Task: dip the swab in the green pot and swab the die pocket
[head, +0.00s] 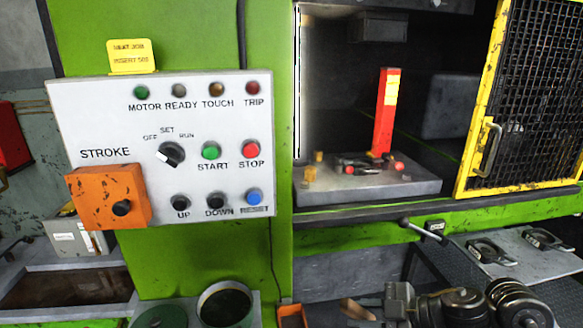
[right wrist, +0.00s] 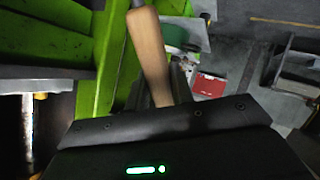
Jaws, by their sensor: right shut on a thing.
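My right gripper (head: 378,307) is low in the head view and shut on the wooden handle (head: 355,309) of the swab. The handle also shows in the right wrist view (right wrist: 150,50); the swab's head cannot be made out. An open round pot (head: 226,306) with a pale rim and dark inside stands at the bottom, left of the gripper. A green round top (head: 160,317) is beside it; I cannot tell whether it is a lid or another pot. The die (head: 370,165) lies on the press bed, above and apart from the gripper; its pocket is unclear. My left gripper is out of view.
A red upright post (head: 386,112) stands at the die. The control panel (head: 170,150) is on the green column, left of the press opening. A yellow mesh guard (head: 535,90) stands at the right. A lever (head: 422,229) juts out below the bed (head: 425,188). An orange container (head: 292,316) is near the pot.

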